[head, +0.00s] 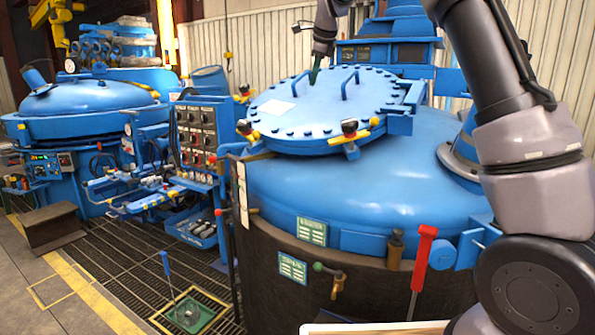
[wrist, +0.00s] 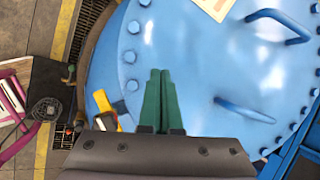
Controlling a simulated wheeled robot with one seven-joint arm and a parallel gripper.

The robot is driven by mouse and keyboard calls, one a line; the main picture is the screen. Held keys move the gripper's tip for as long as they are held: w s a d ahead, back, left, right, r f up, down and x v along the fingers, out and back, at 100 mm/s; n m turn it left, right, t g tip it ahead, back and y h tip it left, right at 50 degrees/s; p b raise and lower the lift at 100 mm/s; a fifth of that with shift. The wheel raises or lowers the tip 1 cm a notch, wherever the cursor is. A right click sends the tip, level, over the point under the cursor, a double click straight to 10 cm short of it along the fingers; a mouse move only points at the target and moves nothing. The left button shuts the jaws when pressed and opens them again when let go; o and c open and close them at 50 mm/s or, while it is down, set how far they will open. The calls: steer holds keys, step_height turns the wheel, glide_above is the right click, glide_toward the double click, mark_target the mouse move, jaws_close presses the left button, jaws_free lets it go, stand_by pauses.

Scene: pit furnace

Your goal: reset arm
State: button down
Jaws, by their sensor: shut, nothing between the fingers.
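My gripper (head: 314,74) is above the blue round furnace lid (head: 310,115) in the head view, close to one of the lid's handles. In the wrist view my gripper's green fingers (wrist: 161,84) are together with nothing between them, over the rim area of the lid (wrist: 185,60). The lid has bolts around its edge and two blue bar handles; one handle (head: 349,82) shows clearly in the head view. My grey arm reaches across the right side of the head view. Whether the fingers touch the lid cannot be told.
The furnace body (head: 380,185) fills the middle, with a red-handled lever (head: 424,255) in front. A control panel (head: 197,140) stands left of it. A second blue vessel (head: 85,100) is at the far left. The grated floor (head: 130,255) is open at lower left.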

steer(key=s+d+r+n, duration=0.2)
steer(key=s+d+n, duration=0.2)
steer(key=s+d, duration=0.5)
steer(key=s+d+r+n, duration=0.25)
steer(key=s+d, duration=0.45)
steer(key=s, duration=0.4)
steer(key=s+d+f+n, duration=0.1)
steer(key=s+f+n, duration=0.2)
steer(key=s, duration=0.4)
steer(key=s+d+f+n+t, duration=0.1)
steer(key=s+d+f+n, duration=0.1)
steer(key=s, duration=0.5)
steer(key=s+d+f+n, duration=0.1)
steer(key=s+f+n, duration=0.3)
steer(key=s+f, duration=0.2)
steer(key=shift+s+d, duration=0.2)
steer(key=shift+s, duration=0.7)
steer(key=shift+n, duration=0.25)
